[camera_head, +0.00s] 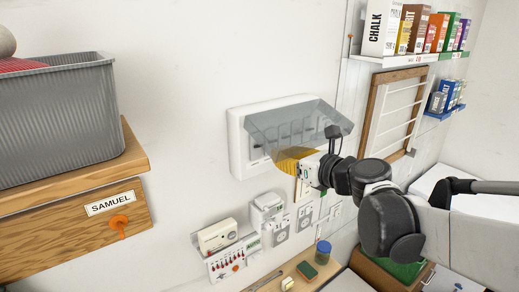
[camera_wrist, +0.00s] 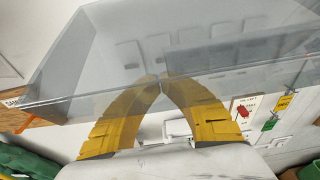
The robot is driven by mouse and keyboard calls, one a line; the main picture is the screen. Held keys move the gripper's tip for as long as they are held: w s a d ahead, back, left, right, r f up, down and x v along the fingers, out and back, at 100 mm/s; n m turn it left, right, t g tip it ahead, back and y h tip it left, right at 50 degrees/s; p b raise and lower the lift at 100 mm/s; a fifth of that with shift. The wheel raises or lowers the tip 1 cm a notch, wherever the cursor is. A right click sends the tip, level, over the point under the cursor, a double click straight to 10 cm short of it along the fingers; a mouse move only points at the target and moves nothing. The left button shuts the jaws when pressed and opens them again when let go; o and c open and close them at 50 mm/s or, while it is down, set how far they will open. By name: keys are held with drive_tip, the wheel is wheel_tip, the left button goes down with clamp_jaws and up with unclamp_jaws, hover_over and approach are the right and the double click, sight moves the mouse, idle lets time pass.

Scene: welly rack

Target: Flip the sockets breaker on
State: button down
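The white breaker box (camera_head: 238,148) is on the wall, with its clear smoky cover (camera_head: 285,118) swung up and out. Several switches show dimly through the cover, and in the wrist view pale switches (camera_wrist: 130,54) stand in a row behind it. I cannot read any labels, so I cannot tell which is the sockets breaker or how it is set. My gripper (camera_head: 280,157) has yellow fingers at the lower part of the box. In the wrist view the fingertips (camera_wrist: 163,77) meet with nothing visible between them, seen partly through the cover (camera_wrist: 60,95). Contact with a switch cannot be told.
Below the box are a thermostat-like unit (camera_head: 217,236), a panel with red switches (camera_head: 228,264) and a wooden shelf (camera_head: 268,284). A grey ribbed bin (camera_head: 60,120) is at the left. A drying rack (camera_head: 392,110) and a shelf of boxes (camera_head: 400,62) are at the right.

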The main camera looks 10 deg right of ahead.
drive_tip(key=v, duration=1)
drive_tip(key=shift+s+d, duration=0.15)
drive_tip(key=shift+s, duration=0.2)
drive_tip(key=s+a+f+n+g+h+b, duration=0.15)
drive_tip(key=s+f+n+b, duration=0.25)
drive_tip(key=f+n+b, duration=0.7)
drive_tip(key=s+a+f+n+g+h+b, duration=0.1)
drive_tip(key=s+a+f+n+g+b, duration=0.4)
drive_tip(key=f, duration=1.2)
drive_tip(key=s+d+f+n+h+b, duration=0.2)
drive_tip(key=d+f+n+b, duration=0.1)
drive_tip(key=f+n+b, duration=0.4)
drive_tip(key=s+d+f+n+h+b, duration=0.1)
drive_tip(key=s+d+f+n+b, duration=0.15)
drive_tip(key=f+b, duration=0.4)
drive_tip(key=s+d+f+n+h+b, duration=0.2)
drive_tip(key=d+f+n+b, duration=0.15)
drive_tip(key=f, duration=0.65)
wheel_tip(320, 180, up, 14)
drive_tip(key=n+p, duration=0.1)
drive_tip(key=p, duration=1.2)
drive_tip(key=shift+s, duration=0.2)
